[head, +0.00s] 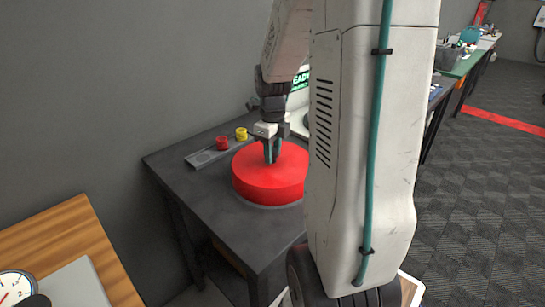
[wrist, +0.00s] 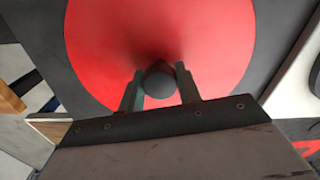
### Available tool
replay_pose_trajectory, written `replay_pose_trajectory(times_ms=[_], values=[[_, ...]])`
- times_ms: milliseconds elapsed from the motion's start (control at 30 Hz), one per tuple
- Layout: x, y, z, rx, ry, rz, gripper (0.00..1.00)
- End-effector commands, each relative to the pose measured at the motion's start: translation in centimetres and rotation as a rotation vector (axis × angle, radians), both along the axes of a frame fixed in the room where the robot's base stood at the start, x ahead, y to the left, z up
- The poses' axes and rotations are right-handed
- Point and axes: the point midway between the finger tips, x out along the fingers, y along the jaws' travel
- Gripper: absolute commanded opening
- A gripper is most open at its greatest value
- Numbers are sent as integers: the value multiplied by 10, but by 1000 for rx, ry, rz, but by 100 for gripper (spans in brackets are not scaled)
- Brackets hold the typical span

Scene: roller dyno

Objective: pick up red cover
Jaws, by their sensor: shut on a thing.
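The red cover (head: 264,184) is a wide, low round lid on the dark table, near its middle. It fills much of the wrist view (wrist: 160,30), with a dark round knob (wrist: 159,84) at its centre. My gripper (head: 272,158) comes down from above onto the cover's middle. In the wrist view its two fingers (wrist: 159,88) stand on either side of the knob and are shut on it. The cover appears to rest on a grey round base (head: 272,205); I cannot tell whether there is a gap. Part of its right side is hidden behind my arm in the head view.
A grey tray (head: 204,157) behind the cover holds a small red cup (head: 222,143) and a yellow one (head: 241,134). A green-lit display (head: 300,82) stands behind my arm. A wooden table (head: 50,238) with a dial gauge (head: 14,286) is at the lower left.

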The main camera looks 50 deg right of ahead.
Motion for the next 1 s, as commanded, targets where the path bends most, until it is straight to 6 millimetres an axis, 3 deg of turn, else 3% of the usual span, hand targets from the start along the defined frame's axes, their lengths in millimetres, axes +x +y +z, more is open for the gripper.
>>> replay_pose_trajectory(times_ms=[367,567,800,1000], values=[[1,-1,35,-3,-5,0,0],[-38,-16,39,-2,-2,-8,0],[-98,-38,45,-2,-1,-9,0],[-133,-52,48,-1,-1,-6,0]])
